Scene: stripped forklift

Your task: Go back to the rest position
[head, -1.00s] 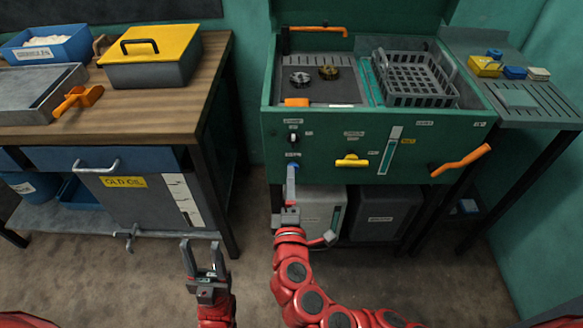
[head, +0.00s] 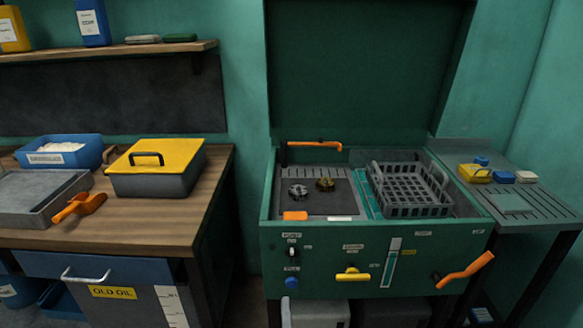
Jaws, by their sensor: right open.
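Neither of my grippers shows in the head view, and no part of my arms is clearly in the frame. The green washing cabinet (head: 330,262) stands at the centre with its lid (head: 365,75) raised. On its front are a blue button (head: 291,282), a black knob (head: 292,252), a yellow handle (head: 352,275) and an orange lever (head: 464,270). Nothing touches the blue button. Inside the cabinet, two small round parts lie on a ribbed plate, a silver one (head: 298,192) and a brass one (head: 325,184), beside a grey basket (head: 408,190).
A wooden workbench (head: 120,232) on the left holds a yellow-lidded box (head: 156,170), a grey tray (head: 38,198), an orange scoop (head: 79,206) and a blue bin (head: 60,152). A slatted side shelf (head: 525,207) with small containers adjoins the cabinet's right side.

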